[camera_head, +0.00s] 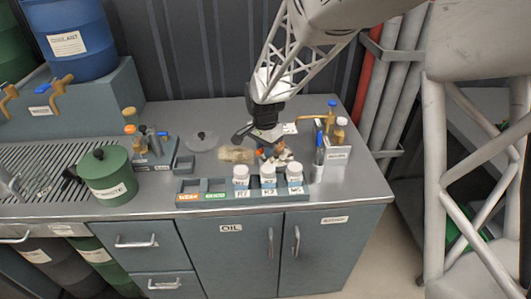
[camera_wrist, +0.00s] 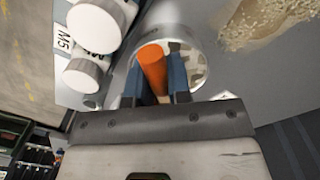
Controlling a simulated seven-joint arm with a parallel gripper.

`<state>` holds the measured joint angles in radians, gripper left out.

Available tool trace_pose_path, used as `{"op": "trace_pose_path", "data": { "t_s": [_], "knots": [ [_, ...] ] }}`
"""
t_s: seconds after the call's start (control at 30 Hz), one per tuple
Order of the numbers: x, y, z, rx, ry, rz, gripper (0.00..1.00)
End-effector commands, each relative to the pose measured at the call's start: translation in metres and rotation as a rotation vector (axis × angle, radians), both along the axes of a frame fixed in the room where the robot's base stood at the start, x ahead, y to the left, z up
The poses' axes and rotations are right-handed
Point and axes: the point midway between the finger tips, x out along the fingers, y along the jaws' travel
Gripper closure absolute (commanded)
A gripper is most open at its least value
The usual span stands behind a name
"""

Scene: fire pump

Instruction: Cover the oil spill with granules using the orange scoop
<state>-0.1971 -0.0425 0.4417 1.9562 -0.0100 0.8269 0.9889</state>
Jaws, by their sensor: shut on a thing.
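My gripper (camera_head: 268,138) is low over the right part of the counter. In the wrist view, my gripper (camera_wrist: 155,92) is shut on the orange handle of the scoop (camera_wrist: 152,66). The scoop's bowl is hidden. Under and beside the handle is a round, pale-rimmed container (camera_wrist: 204,60) with light and brown patches inside; I cannot tell whether the scoop touches it. A tan, grainy patch (camera_head: 236,154) lies on the counter left of my gripper; it also shows at the upper right of the wrist view (camera_wrist: 265,22). I cannot tell whether oil lies under the grains.
Several white-capped bottles (camera_head: 268,176) stand in a rack (camera_head: 215,187) along the front edge. A green waste can (camera_head: 108,176) stands farther left. Small bottles (camera_head: 340,132) stand at the right.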

Motion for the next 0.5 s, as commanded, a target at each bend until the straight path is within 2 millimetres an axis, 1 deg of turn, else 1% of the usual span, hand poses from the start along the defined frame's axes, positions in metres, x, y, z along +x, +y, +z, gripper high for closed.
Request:
{"op": "trace_pose_path", "data": {
  "t_s": [0.5],
  "knots": [
    [0.001,0.0,0.03,0.001,-0.002,0.0,1.0]
  ]
}}
